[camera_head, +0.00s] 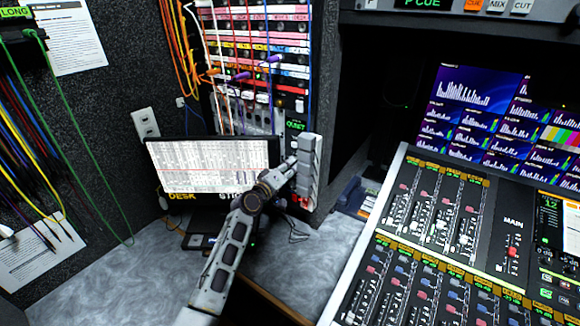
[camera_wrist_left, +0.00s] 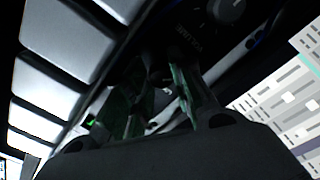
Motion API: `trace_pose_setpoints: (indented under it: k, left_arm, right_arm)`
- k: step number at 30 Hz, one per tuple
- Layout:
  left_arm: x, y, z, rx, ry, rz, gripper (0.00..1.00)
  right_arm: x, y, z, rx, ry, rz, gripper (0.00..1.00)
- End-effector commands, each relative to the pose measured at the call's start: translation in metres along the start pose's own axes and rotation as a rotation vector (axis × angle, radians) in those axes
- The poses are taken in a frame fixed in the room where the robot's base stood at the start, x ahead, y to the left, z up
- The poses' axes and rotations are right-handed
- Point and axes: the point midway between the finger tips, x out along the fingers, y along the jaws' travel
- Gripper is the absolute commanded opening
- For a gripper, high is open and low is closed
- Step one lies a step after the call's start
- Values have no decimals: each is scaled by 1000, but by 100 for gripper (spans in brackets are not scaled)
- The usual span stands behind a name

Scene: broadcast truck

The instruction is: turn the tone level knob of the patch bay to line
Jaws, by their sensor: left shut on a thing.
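The patch bay (camera_head: 262,50) stands upright at the back, with rows of jacks and hanging cords. My left gripper (camera_head: 289,168) reaches to its lower right, between a monitor and a column of grey keys. In the left wrist view my gripper's greenish fingers (camera_wrist_left: 160,95) are shut on a small dark part at the panel. It looks like the tone level knob, but the fingers and shadow hide its pointer and markings. A round grey knob (camera_wrist_left: 228,12) with a white mark sits apart from the fingers. My right gripper is not in view.
A monitor (camera_head: 160,170) stands just left of the gripper. The grey keys (camera_head: 308,165) are close on its right, under a green "QUIET" display (camera_head: 296,125). The mixing desk (camera_head: 470,195) fills the right. Cords hang at left; the counter (camera_head: 100,275) has free room.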

Motion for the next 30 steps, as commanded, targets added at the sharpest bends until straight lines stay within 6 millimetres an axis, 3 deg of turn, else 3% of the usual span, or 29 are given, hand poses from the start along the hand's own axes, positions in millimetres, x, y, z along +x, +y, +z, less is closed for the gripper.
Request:
trace_pose_setpoints:
  k: [17, 18, 19, 30]
  left_arm:
    - [0, -1, 0, -52, 0, -1, 0]
    - [0, -1, 0, -52, 0, -1, 28]
    - [0, -1, 0, -52, 0, -1, 32]
    - [-1, 0, 0, -51, 0, 0, 33]
  right_arm:
    - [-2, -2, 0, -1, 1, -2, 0]
    - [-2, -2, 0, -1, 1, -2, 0]
    - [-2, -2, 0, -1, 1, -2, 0]
    - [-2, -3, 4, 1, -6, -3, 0]
